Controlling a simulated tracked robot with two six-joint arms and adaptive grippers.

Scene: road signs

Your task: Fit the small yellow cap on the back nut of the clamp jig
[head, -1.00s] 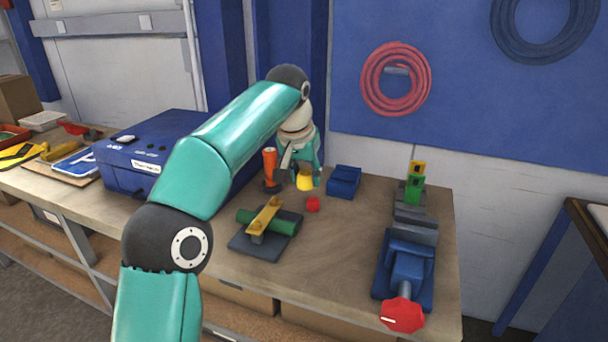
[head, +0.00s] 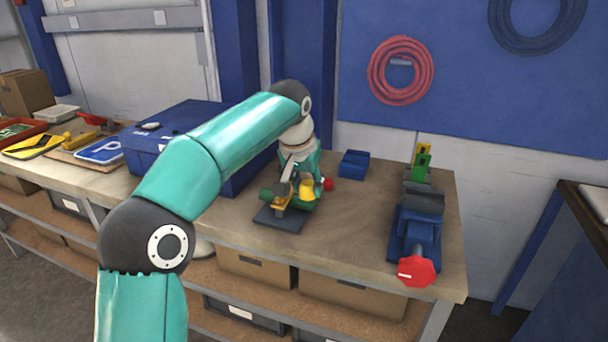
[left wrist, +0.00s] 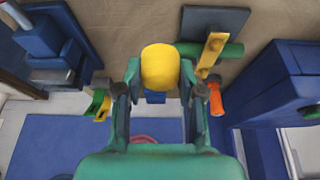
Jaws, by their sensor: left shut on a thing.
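The small yellow cap (head: 308,189) is held between the fingertips of my left gripper (head: 303,178). It also shows between the fingers in the left wrist view (left wrist: 160,67). The clamp jig has a dark base (head: 277,219), a green cylinder (head: 267,195) and a yellow bar (head: 284,193) across it. In the head view the cap overlaps the jig's far right side; in the left wrist view it is beside the jig (left wrist: 213,50), apart from the yellow bar. The back nut is not clearly visible. My right gripper is not in view.
A red cap (head: 328,184) is just right of the gripper. A blue block (head: 354,164) stands behind. A blue vise with a red knob (head: 416,271) is at the right. A blue case (head: 178,130) is at the left. An orange-handled tool (left wrist: 216,98) stands near the right finger.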

